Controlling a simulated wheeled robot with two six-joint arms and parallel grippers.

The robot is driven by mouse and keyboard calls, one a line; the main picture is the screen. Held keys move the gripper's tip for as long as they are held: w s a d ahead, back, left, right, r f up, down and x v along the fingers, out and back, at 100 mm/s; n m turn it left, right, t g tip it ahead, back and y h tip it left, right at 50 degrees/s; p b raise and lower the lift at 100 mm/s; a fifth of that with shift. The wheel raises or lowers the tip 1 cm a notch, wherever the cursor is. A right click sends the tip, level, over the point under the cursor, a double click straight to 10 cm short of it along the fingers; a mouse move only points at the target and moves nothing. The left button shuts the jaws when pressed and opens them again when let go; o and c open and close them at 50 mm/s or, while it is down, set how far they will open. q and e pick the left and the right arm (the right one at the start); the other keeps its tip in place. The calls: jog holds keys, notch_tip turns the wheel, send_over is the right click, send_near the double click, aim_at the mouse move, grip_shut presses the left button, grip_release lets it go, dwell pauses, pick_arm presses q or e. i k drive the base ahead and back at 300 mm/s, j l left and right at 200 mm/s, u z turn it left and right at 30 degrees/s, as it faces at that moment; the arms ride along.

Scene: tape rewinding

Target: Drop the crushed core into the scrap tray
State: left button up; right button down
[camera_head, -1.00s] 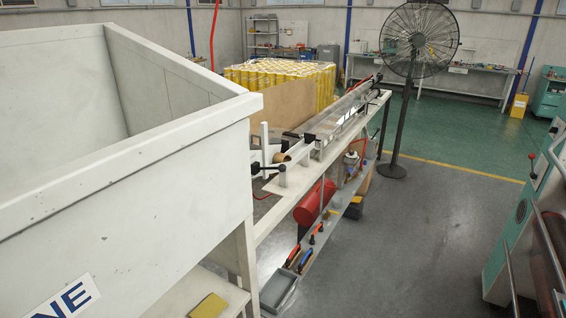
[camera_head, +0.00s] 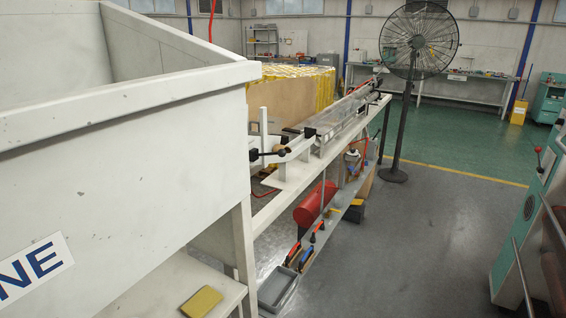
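I cannot make out a crushed core for certain. A small brown tube end (camera_head: 280,149) shows at the near end of the long white bench (camera_head: 262,218), beside a black-knobbed lever. A shallow grey tray (camera_head: 277,289) sits low at the near end of the bench's lower shelf. I cannot tell whether it is the scrap tray, and I see no core in it. Neither of my grippers is in view.
A large white open-topped bin (camera_head: 130,170) fills the left, with a yellow pad (camera_head: 201,302) on a ledge below. A red cylinder (camera_head: 314,203) lies under the bench. A fan (camera_head: 418,42) stands behind. A turquoise machine (camera_head: 528,215) is at right; grey floor between is clear.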

aim_at(271, 296)
jog(key=i+l+z, duration=0.6)
jog(key=i, duration=0.25)
jog(key=i+z, duration=0.3)
jog(key=i, duration=0.15)
jog(key=i+l+u, duration=0.1)
jog(key=i, duration=0.45)
jog(key=i+l+u, duration=0.1)
jog(key=i, duration=0.45)
jog(key=i+l, duration=0.25)
jog(key=i, duration=0.3)
jog(key=i+l+u, duration=0.1)
jog(key=i+u, duration=0.15)
jog(key=u, duration=0.2)
jog(key=i+l+u, duration=0.15)
jog(key=u, duration=0.25)
jog(key=i+l+u, duration=0.3)
jog(key=u, duration=0.15)
jog(key=i+l+u, duration=0.15)
jog(key=l+u, duration=0.25)
jog(key=i+l+u, duration=0.1)
jog(key=u, duration=0.35)
jog(key=l, duration=0.1)
